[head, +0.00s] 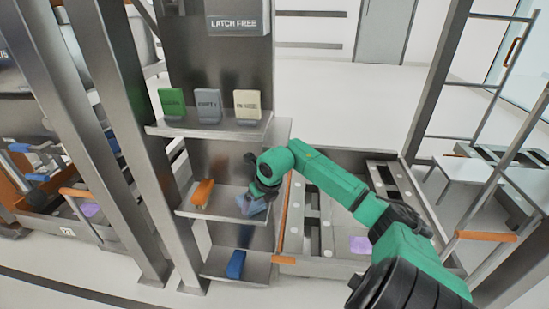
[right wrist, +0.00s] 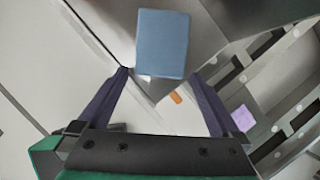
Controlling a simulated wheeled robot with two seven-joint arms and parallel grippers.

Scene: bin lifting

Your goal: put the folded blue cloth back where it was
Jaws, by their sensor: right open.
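The folded blue cloth (head: 260,208) is at the right part of the middle shelf (head: 221,208) in the head view, partly hidden by my right gripper (head: 250,198). In the right wrist view the blue cloth (right wrist: 162,43) is a flat light blue block just beyond the fingertips. My right gripper (right wrist: 158,76) is open there, with its two dark fingers apart and nothing clearly between them. Whether a fingertip touches the cloth cannot be told. My left gripper is not in view.
An orange item (head: 202,193) stands on the middle shelf's left side. A dark blue item (head: 237,264) is on the lower shelf. Green, grey and cream cards (head: 247,105) stand on the upper shelf. A metal bin (head: 310,266) with a lilac cloth (head: 360,245) is right of the shelves.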

